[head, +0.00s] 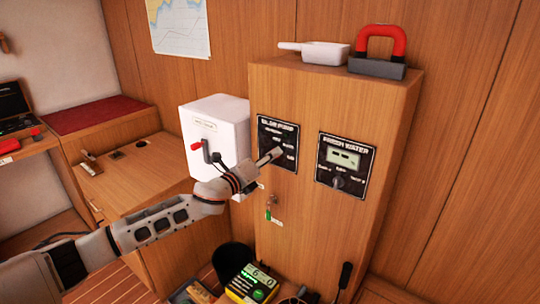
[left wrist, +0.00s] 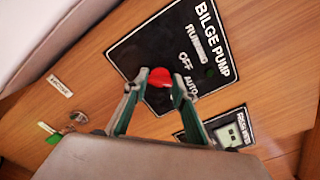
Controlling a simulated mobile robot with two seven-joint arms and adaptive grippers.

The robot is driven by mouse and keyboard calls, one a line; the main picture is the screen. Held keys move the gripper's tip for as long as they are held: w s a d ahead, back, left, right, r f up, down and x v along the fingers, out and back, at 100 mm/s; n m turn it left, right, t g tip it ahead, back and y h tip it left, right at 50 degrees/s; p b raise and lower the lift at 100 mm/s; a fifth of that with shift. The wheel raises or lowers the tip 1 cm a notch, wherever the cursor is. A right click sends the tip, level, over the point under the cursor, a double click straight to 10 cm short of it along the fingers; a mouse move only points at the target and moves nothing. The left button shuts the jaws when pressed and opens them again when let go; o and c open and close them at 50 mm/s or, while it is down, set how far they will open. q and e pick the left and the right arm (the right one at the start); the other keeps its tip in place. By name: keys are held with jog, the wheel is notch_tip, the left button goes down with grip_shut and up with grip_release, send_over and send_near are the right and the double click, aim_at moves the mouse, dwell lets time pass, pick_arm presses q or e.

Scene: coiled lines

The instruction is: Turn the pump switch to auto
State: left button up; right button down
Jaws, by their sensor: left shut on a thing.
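The black bilge pump panel (head: 270,130) is on the front of the wooden cabinet. In the left wrist view the panel (left wrist: 150,45) looks tilted and bears the words RUNNING, OFF and AUTO. My left gripper (head: 274,154) is at the lower part of this panel. In the left wrist view its two fingers (left wrist: 160,77) are shut on the red switch knob (left wrist: 159,80), between and below the words OFF and AUTO. The fingers hide the knob's sides, and I cannot tell which position it points to. My right gripper is not in view.
A fresh water panel (head: 343,166) is to the right on the same cabinet. A white box (head: 216,125) with a red-handled lever is close on the left. A key with a green tag (head: 268,214) hangs below. A red-handled object (head: 378,66) and a white scoop (head: 325,55) lie on top.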

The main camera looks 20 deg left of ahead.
pick_arm(q)
jog(key=shift+f, duration=0.1)
dwell(0.4)
jog(key=o, duration=1.1)
jog(key=v, duration=1.2)
